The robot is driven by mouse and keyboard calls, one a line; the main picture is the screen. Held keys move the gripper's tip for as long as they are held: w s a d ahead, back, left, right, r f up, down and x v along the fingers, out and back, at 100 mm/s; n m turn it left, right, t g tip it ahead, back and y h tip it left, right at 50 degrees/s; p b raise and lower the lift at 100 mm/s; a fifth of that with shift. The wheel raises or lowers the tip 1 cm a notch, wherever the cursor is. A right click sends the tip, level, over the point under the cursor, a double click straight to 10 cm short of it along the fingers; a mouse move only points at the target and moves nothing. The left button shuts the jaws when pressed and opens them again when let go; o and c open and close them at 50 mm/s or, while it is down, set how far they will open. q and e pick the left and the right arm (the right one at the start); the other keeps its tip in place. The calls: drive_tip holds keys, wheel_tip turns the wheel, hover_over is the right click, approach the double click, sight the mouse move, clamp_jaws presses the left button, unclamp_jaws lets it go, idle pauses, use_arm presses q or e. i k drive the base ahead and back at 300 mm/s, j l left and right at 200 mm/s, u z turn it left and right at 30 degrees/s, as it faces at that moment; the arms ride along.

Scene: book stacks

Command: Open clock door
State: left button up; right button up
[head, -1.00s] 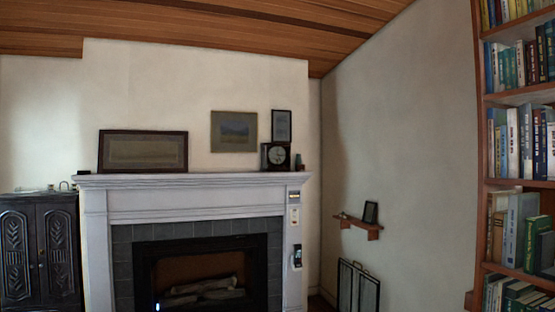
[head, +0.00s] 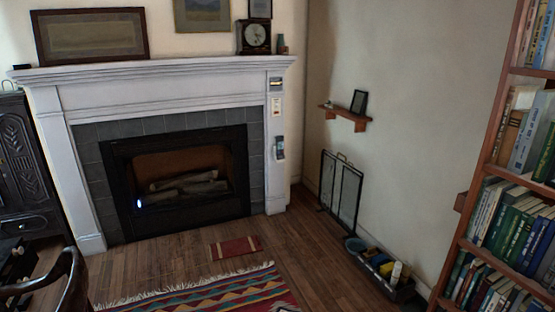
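A dark clock (head: 254,37) with a pale round dial stands upright on the right end of the white mantel (head: 160,72) above the fireplace. It is small and far off, so I cannot tell whether its door is open or shut. Neither of my grippers shows in the head view.
Framed pictures (head: 91,35) and a small vase (head: 281,43) share the mantel area. A fire screen (head: 340,188) and a low tray of items (head: 383,268) stand along the right wall. A bookshelf (head: 471,205) rises at right, a chair (head: 62,280) at lower left. The wooden floor (head: 180,248) before the hearth is partly rug-covered.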

sight(269, 23)
drive_tip(key=i+z, duration=0.1)
drive_tip(key=i, duration=1.75)
